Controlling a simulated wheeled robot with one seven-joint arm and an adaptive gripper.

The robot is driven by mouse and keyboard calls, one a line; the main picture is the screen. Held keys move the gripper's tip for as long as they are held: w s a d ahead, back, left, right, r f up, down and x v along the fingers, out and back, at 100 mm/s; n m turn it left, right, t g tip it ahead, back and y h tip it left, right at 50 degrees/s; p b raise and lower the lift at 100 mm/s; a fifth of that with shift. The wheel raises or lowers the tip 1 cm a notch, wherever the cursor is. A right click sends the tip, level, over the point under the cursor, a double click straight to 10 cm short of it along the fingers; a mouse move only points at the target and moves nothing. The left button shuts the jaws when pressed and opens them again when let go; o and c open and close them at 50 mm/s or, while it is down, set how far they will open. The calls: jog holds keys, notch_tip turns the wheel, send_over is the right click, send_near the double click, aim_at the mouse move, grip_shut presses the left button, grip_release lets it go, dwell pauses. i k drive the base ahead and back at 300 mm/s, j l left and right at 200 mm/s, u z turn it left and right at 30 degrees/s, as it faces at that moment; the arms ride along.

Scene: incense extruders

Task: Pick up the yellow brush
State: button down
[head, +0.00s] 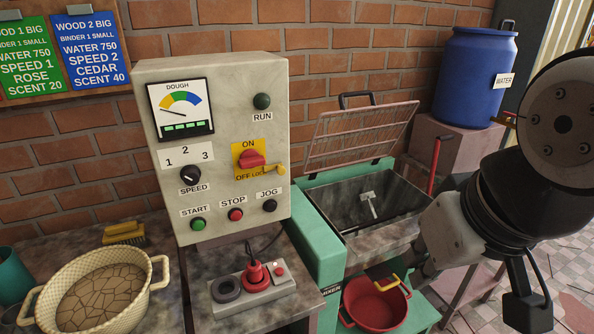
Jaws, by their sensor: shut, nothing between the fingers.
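The yellow brush (124,230) lies at the left on the worktop, with its yellow back up and dark bristles below. It is behind the cream woven basket and left of the control box. My gripper (386,273) is small and dark at the end of my arm, at the lower right, in front of the green mixer and above the red pot. It is shut and empty, far to the right of the brush. Its fingertips are hard to make out.
A cream basket (60,268) of cracked brown dough stands before the brush. The control box (225,150) and a switch block (240,297) stand between brush and gripper. The mixer (312,225) has its grate lid raised. A red pot (375,308) is below; a blue barrel (468,75) stands behind.

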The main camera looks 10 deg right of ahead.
aim_at(121, 234)
jog(key=i+j+u, duration=0.15)
jog(key=u, duration=0.2)
jog(key=i+j+u, duration=0.1)
jog(key=u, duration=0.3)
jog(key=i+u, duration=0.35)
